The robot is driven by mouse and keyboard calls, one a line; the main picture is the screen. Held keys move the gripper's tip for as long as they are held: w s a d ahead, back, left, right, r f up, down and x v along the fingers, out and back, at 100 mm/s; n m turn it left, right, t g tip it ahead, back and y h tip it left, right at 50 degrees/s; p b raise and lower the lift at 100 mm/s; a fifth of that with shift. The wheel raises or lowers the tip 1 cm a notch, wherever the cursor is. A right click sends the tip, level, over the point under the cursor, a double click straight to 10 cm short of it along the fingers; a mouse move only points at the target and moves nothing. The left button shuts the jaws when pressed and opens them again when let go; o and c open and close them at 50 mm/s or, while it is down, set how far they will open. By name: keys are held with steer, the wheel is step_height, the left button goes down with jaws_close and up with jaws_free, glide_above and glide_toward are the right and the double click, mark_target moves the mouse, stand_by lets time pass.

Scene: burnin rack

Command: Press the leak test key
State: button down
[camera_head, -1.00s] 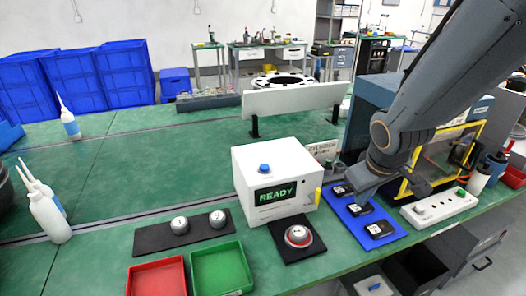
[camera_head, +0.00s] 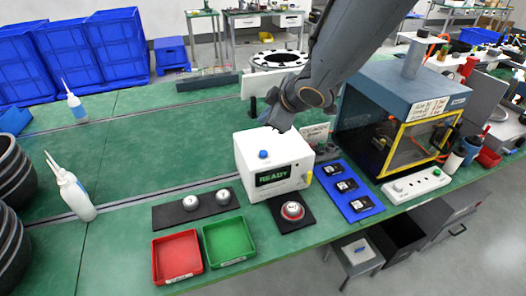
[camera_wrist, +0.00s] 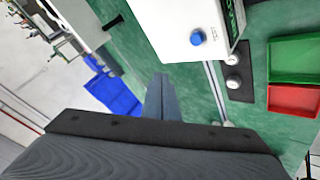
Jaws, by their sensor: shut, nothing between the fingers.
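A white box (camera_head: 272,180) with a green READY display (camera_head: 273,176) stands on the green bench. In the head view my wrist is just above the box's back right edge, and the fingertips cannot be made out.
A blue mat (camera_head: 362,204) with several black modules lies to the right, beside a yellow-framed chamber (camera_head: 420,135). Red (camera_head: 176,257) and green (camera_head: 229,240) trays sit at front left. A white panel (camera_head: 258,82) stands behind.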

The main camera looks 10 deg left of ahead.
steer(key=shift+f, duration=0.1)
step_height(320, 180, down, 9)
steer(key=b, duration=1)
steer(key=shift+r, duration=0.2)
stand_by(1.6)
steer(key=shift+f+b, duration=0.35)
steer(key=shift+f, duration=0.1)
steer(key=shift+f+b, duration=0.5)
stand_by(0.7)
steer(key=shift+r, duration=0.15)
steer(key=shift+r+p, duration=0.85)
steer(key=shift+p, duration=0.3)
step_height(320, 180, up, 5)
steer(key=p, duration=0.6)
